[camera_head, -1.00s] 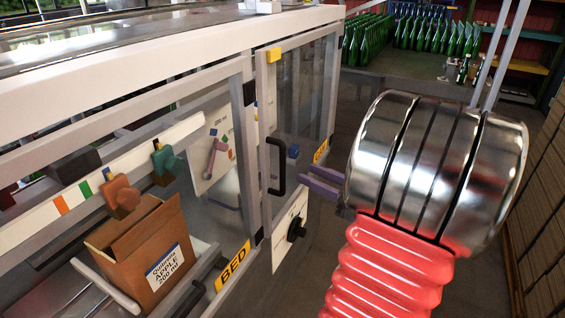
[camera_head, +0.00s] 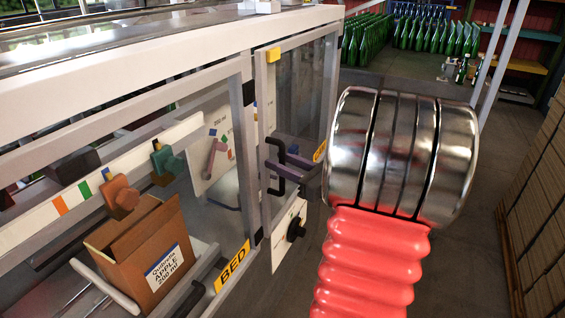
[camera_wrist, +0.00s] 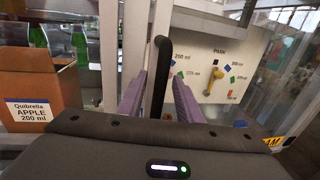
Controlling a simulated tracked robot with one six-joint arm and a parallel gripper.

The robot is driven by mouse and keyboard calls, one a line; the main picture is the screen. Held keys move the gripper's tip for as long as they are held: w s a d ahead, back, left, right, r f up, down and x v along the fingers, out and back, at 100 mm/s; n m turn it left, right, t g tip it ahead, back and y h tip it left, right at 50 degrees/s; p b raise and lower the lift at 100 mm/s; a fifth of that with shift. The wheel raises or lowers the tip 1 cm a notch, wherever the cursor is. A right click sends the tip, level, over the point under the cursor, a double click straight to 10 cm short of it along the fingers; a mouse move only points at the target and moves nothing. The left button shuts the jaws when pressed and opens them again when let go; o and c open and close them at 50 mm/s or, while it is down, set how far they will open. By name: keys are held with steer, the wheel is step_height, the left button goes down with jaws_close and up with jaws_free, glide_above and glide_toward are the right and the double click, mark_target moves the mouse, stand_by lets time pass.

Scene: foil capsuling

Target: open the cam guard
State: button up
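The cam guard (camera_head: 296,95) is a clear-panelled door in a grey frame on the machine's near corner, and it stands shut. Its black bar handle (camera_head: 277,189) is upright on the door frame; it also shows in the wrist view (camera_wrist: 160,70). A yellow label ending in "AM" (camera_wrist: 274,142) is at lower right in the wrist view. My gripper (camera_head: 272,157) is open at the handle. In the wrist view its two purple fingers (camera_wrist: 158,98) stand one on each side of the bar, with the bar between them and no clear grip on it.
A yellow "BED" label (camera_head: 233,265) marks the neighbouring section, where a cardboard box (camera_head: 150,255) sits. A black knob (camera_head: 296,229) on a white plate is just below the handle. Behind the glass is a dial board (camera_wrist: 222,65) with a yellow lever.

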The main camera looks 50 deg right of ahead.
steer(key=shift+c, duration=0.6)
jaws_close()
